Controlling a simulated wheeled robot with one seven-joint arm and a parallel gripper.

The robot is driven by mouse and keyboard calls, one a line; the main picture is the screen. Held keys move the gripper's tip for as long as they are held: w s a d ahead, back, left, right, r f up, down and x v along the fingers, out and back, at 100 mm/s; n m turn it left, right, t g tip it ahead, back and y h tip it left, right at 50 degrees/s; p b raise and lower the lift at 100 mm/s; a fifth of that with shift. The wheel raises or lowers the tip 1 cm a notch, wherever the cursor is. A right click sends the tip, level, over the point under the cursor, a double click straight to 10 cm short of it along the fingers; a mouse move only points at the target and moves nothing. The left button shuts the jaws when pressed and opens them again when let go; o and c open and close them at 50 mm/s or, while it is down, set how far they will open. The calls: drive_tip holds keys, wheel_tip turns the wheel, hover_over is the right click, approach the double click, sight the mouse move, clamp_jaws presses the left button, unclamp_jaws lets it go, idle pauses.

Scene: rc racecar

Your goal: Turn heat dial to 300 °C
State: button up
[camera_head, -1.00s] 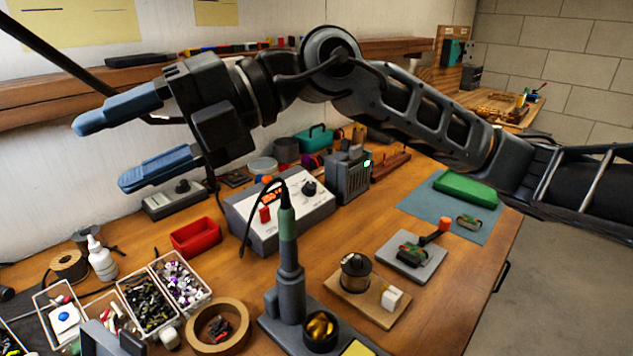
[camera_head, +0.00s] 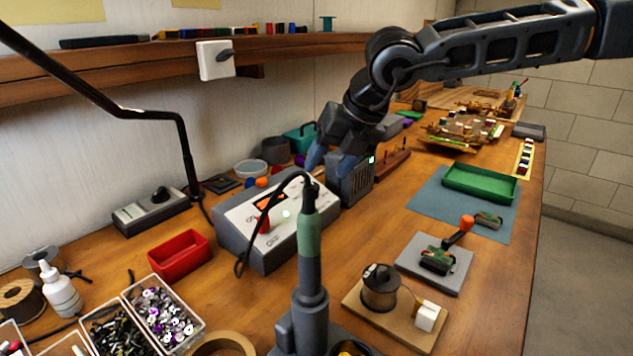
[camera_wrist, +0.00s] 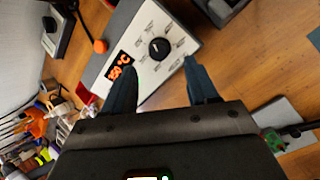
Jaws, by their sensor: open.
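The soldering station (camera_head: 275,245) is a grey box with a pale sloped face on the bench. Its orange display (camera_wrist: 121,67) ends in "50 °C"; the first digit is hard to read. The black round heat dial (camera_wrist: 159,48) has a white pointer mark and printed labels around it. In the head view my gripper hides the dial. My gripper (camera_head: 331,165) points down over the station's far right part. In the wrist view my gripper (camera_wrist: 159,72) is open, its blue fingers either side of and short of the dial; contact does not show.
A soldering iron (camera_head: 312,255) stands in a holder before the station, its cable looping across the face. A grey box with a green light (camera_head: 350,182) is close to my gripper. A red tray (camera_head: 180,256) lies left.

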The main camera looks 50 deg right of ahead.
sight(317, 189)
drive_tip(key=x, duration=0.5)
drive_tip(key=shift+w+f, duration=0.2)
drive_tip(key=shift+f, duration=0.15)
drive_tip(key=c, duration=1.1)
